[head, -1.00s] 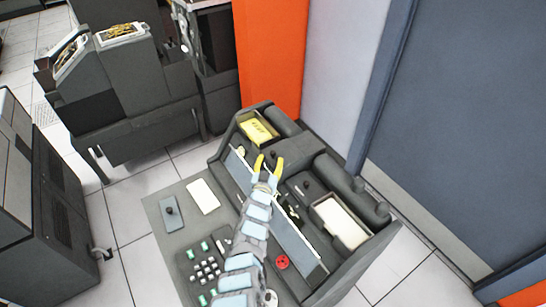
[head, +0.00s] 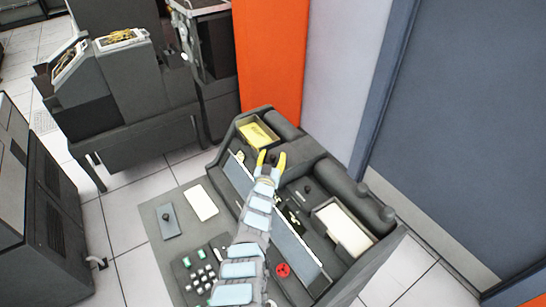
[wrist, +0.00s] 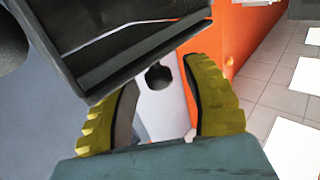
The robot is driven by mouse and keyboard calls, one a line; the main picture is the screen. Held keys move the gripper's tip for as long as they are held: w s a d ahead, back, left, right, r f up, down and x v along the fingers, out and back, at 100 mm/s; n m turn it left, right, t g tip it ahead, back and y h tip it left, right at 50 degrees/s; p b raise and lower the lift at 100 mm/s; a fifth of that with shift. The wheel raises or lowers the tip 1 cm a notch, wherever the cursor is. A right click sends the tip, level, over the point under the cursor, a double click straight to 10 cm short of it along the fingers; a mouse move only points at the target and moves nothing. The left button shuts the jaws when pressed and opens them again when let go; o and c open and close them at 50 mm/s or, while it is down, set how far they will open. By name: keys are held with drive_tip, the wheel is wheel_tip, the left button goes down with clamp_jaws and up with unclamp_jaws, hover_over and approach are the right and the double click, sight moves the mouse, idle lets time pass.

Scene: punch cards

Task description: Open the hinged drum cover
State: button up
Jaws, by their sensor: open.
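The dark grey card punch machine (head: 352,272) stands in the middle of the head view. My gripper (head: 272,157) has yellow fingers spread apart over its upper middle part, between the bin of yellow cards and the bin of pale cards. In the wrist view, my open gripper (wrist: 163,72) has a small dark round knob (wrist: 158,75) between its fingertips, with nothing clearly gripped. A dark edged panel (wrist: 130,45) lies just beyond the left finger. I cannot tell for sure which part is the hinged drum cover; my arm hides some of the machine.
A yellow card stack (head: 257,133) and a pale card stack (head: 342,229) sit in the machine's bins. A keyboard (head: 203,268) and red knob (head: 283,270) are nearer me. An orange panel (head: 268,55) rises behind. Other grey cabinets stand left, with clear floor between.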

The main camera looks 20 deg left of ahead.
clamp_jaws()
drive_tip(key=shift+r, duration=0.15)
